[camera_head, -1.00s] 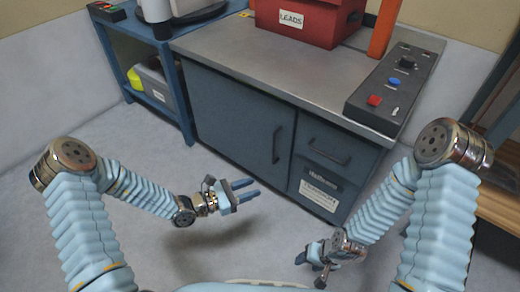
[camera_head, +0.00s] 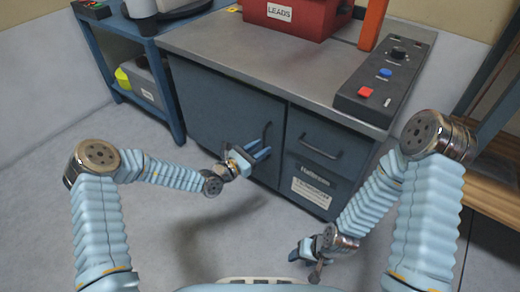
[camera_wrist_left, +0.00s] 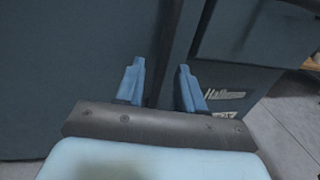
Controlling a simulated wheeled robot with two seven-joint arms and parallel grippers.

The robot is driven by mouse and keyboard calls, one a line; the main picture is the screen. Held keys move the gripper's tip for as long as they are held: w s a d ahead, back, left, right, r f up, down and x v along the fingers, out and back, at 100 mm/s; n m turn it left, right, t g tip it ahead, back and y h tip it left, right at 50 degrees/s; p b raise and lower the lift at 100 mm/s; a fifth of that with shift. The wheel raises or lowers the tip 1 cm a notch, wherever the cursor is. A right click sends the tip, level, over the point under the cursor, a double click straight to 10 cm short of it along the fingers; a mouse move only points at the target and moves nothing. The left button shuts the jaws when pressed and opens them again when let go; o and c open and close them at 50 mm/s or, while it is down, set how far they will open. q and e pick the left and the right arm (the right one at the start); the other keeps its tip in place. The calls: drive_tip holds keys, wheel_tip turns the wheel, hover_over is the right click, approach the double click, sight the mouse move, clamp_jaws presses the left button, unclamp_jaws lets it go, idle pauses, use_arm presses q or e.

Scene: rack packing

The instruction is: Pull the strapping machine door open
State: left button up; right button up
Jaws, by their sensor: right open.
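The strapping machine door (camera_head: 218,105) is a dark blue-grey panel, shut flush in the cabinet front. Its dark vertical handle (camera_head: 267,132) is near its right edge. My left gripper (camera_head: 262,152) is at the lower part of this handle. In the left wrist view its two blue fingers (camera_wrist_left: 160,70) are apart, with a dark upright bar, seemingly the handle (camera_wrist_left: 165,45), between them and gaps showing on both sides. Whether the fingers touch it cannot be told. My right gripper (camera_head: 303,252) is open and empty, low over the floor in front of the cabinet.
A drawer (camera_head: 315,132) with its own handle is right of the door. The grey worktop (camera_head: 250,50) carries a red LEADS box (camera_head: 290,15) and a control panel (camera_head: 385,80). A blue shelf stand (camera_head: 120,50) is at left. The floor before the door is clear.

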use_arm(q)
drive_tip(key=shift+d, duration=0.1)
clamp_jaws()
idle(0.4)
